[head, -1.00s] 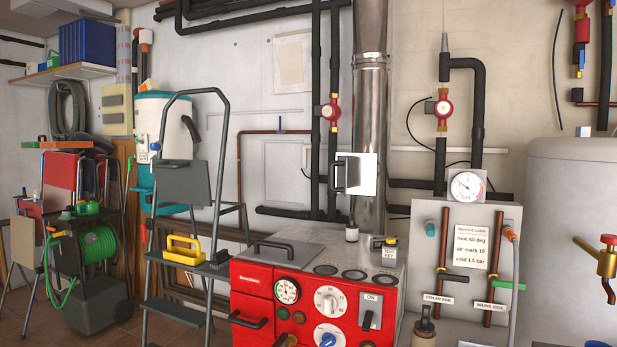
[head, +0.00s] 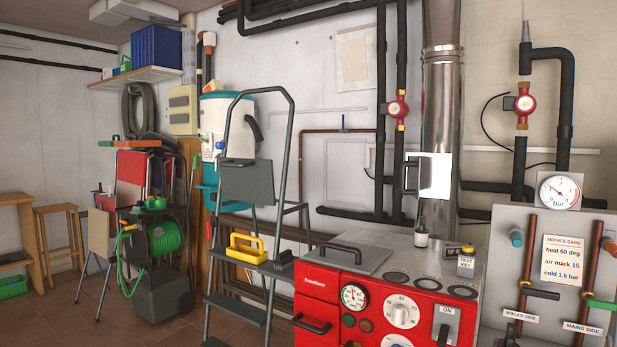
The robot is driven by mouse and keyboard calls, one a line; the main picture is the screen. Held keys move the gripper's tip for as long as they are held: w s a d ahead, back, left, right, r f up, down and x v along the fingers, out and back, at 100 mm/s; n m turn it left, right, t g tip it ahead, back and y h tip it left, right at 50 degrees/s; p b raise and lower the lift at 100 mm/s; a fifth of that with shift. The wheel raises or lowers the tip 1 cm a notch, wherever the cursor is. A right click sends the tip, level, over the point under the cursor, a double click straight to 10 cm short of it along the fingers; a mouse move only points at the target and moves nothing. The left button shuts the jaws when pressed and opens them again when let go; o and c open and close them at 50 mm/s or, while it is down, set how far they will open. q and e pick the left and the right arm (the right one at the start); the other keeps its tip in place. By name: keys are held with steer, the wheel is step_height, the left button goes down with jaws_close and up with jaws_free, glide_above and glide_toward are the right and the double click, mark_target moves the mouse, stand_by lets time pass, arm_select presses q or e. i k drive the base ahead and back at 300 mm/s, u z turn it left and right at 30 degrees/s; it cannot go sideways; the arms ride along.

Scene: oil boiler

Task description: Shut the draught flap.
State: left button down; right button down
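What looks like the draught flap is a white square plate (head: 435,176) with a black handle (head: 411,176) on its left side. It sits in front of the shiny metal flue pipe (head: 438,110), above the red boiler (head: 375,309). From this angle I cannot tell how far it stands open. Neither of my grippers shows in the head view.
A grey stepladder (head: 246,184) with a yellow-handled item (head: 246,248) on its step stands left of the boiler. A grey panel (head: 508,255) with a service card and levers stands to the right. Tiled floor (head: 62,312) is open at lower left.

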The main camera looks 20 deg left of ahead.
mark_target(413, 165)
steer(key=z, duration=0.35)
steer(key=k, duration=0.6)
steer(key=z, duration=0.85)
steer(key=i, duration=1.7)
steer(key=u, duration=0.9)
